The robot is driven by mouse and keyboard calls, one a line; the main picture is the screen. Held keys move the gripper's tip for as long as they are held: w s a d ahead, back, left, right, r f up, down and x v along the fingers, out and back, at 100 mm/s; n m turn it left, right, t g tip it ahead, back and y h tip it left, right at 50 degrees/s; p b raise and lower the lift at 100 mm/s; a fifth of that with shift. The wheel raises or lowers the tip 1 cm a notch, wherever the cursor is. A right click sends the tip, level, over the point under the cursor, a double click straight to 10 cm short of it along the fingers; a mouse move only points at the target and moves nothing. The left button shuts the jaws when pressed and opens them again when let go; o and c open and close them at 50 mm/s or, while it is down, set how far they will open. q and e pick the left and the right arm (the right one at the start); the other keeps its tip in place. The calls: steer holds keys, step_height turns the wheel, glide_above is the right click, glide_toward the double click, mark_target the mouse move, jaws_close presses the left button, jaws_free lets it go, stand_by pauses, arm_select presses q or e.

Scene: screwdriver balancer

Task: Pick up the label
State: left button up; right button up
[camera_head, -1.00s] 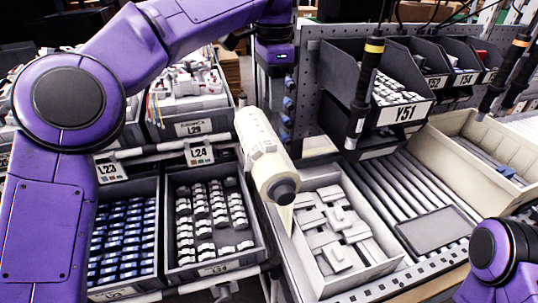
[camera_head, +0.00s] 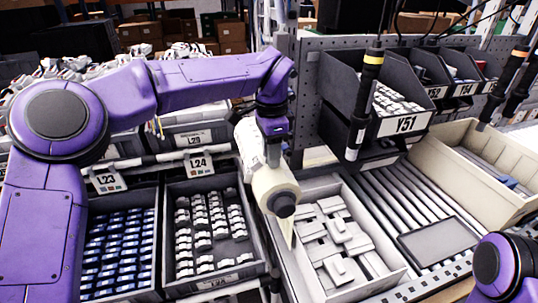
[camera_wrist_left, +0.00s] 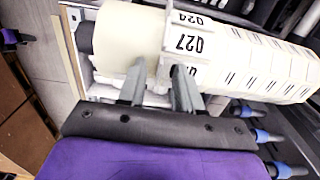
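A white label roll (camera_head: 248,141) stands out in the middle of the head view, above a cream tapered part with a dark end. In the left wrist view the roll lies across the top, and a label printed Q27 (camera_wrist_left: 188,43) faces up, with a Q24 label beside it. My left gripper (camera_wrist_left: 158,75) is open. Its two grey fingers are apart at the roll's near edge, just below the Q27 label; contact is unclear. My right gripper is out of view.
A tray of white parts (camera_head: 340,240) stands below the roll. Bins L23 and L24 (camera_head: 215,225) are to its left. A black bin Y51 (camera_head: 390,105) and hanging screwdrivers (camera_head: 366,90) are to the right. Blue-tipped pegs (camera_wrist_left: 265,136) lie close to the left gripper.

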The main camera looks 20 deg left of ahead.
arm_select(q)
jaws_close()
stand_by(1.3)
